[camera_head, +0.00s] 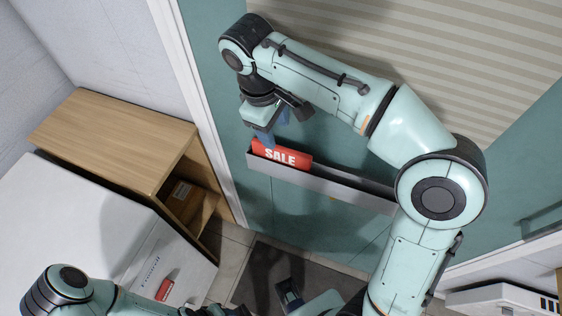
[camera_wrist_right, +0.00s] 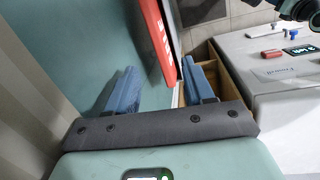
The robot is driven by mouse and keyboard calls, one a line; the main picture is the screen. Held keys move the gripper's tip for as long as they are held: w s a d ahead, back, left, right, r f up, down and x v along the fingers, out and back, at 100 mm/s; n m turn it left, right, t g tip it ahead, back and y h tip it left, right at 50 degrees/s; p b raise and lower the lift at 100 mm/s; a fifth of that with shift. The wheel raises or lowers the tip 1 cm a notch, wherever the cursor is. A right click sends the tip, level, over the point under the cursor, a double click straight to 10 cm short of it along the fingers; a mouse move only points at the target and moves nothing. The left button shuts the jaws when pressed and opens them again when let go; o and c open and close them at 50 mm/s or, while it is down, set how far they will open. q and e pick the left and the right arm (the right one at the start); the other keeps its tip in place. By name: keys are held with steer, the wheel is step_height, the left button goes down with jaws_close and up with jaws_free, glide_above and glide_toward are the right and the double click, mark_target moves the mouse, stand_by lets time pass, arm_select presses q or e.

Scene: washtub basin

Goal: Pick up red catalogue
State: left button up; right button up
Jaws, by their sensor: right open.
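The red catalogue (camera_head: 281,153), with "SALE" in white on its face, stands in the left end of a narrow grey wall rack (camera_head: 345,186). It also shows in the right wrist view (camera_wrist_right: 154,38), at the top middle. My right gripper (camera_head: 267,139) is at the catalogue's upper left end, with its fingers pointing down. In the wrist view the blue fingers (camera_wrist_right: 158,68) are apart, with the catalogue's near end between their tips, closer to the right finger. I cannot tell whether they touch. My left gripper (camera_head: 289,294) is at the bottom edge, partly cut off, its jaw opening unclear.
The rack is fixed to a teal panel, and its right part looks empty. A wooden cabinet (camera_head: 118,140) and a white appliance (camera_head: 70,225) stand at the left. A small red item (camera_head: 165,289) lies on the appliance. A dark mat (camera_head: 268,270) lies on the floor.

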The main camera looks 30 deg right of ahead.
mark_target(281, 148)
steer(key=shift+w+d+f, duration=0.1)
steer(key=shift+d+f, duration=0.05)
steer(key=shift+f, duration=0.45)
steer(key=shift+d+f, duration=0.1)
steer(key=shift+f, duration=0.45)
steer(key=f, duration=0.1)
steer(key=f+b, duration=0.1)
steer(key=f, duration=0.2)
steer(key=shift+d+f, duration=0.2)
steer(key=shift+d, duration=0.15)
jaws_close()
